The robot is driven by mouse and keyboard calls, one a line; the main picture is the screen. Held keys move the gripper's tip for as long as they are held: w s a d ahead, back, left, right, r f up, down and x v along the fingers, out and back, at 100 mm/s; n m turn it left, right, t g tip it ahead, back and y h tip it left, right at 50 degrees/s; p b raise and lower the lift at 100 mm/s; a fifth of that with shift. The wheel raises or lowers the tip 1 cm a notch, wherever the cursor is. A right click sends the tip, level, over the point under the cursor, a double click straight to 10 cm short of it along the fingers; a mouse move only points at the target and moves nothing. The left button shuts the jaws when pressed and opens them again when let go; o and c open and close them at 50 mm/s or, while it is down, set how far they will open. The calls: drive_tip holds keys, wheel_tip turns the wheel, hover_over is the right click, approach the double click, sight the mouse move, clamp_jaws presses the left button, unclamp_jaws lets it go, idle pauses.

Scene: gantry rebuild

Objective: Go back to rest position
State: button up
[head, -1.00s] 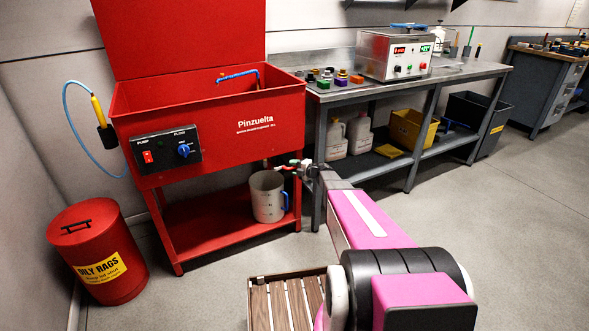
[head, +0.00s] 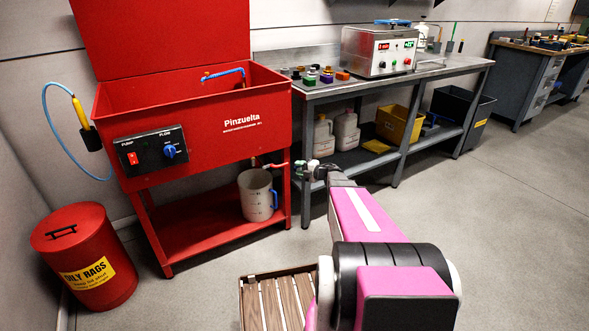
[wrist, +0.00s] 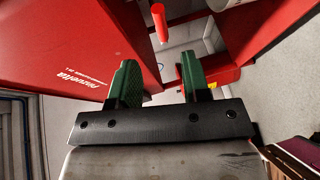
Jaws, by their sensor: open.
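My gripper (head: 307,167) is in front of the right front corner of the red parts washer (head: 215,135), with my arm reaching out to it. In the wrist view my gripper (wrist: 160,85) has its two green fingers spread, with nothing between them. A red drain lever (head: 275,165) sticks out under the washer basin, left of the fingers in the head view. In the wrist view the lever (wrist: 159,22) lies beyond the fingertips, apart from them.
A white jug (head: 256,197) with a blue handle stands on the washer's lower shelf. A steel bench (head: 440,75) is close behind on the right. A red oily-rags bin (head: 85,255) stands at left and a slatted wooden platform (head: 278,300) at front. Floor at right is clear.

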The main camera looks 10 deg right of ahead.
drive_tip(key=shift+s+d+r, duration=0.1)
idle(0.3)
drive_tip(key=s+d+r+m+t+h, duration=0.1)
drive_tip(key=s+d+r+m+h, duration=0.15)
drive_tip(key=m+h, duration=0.55)
drive_tip(key=s+d+r+m+h, duration=0.1)
drive_tip(key=s+r+m+h, duration=0.15)
drive_tip(key=m+h, duration=0.5)
drive_tip(key=s+a+f+m+g+y, duration=0.1)
drive_tip(key=s+a+m+g, duration=0.2)
drive_tip(key=s, duration=0.5)
drive_tip(key=s+a+f+m+g+y, duration=0.1)
drive_tip(key=s+a+m+g, duration=0.3)
drive_tip(key=s, duration=0.4)
drive_tip(key=s+a+f+m+g+y, duration=0.1)
drive_tip(key=s+a+m+g+y, duration=0.1)
drive_tip(key=s, duration=0.6)
drive_tip(key=a+m+g, duration=0.1)
drive_tip(key=a+g, duration=0.1)
drive_tip(key=g, duration=0.1)
drive_tip(key=shift+s+a+g, duration=0.3)
drive_tip(key=shift+s, duration=0.1)
drive_tip(key=shift+f+m, duration=0.1)
drive_tip(key=shift+m, duration=0.15)
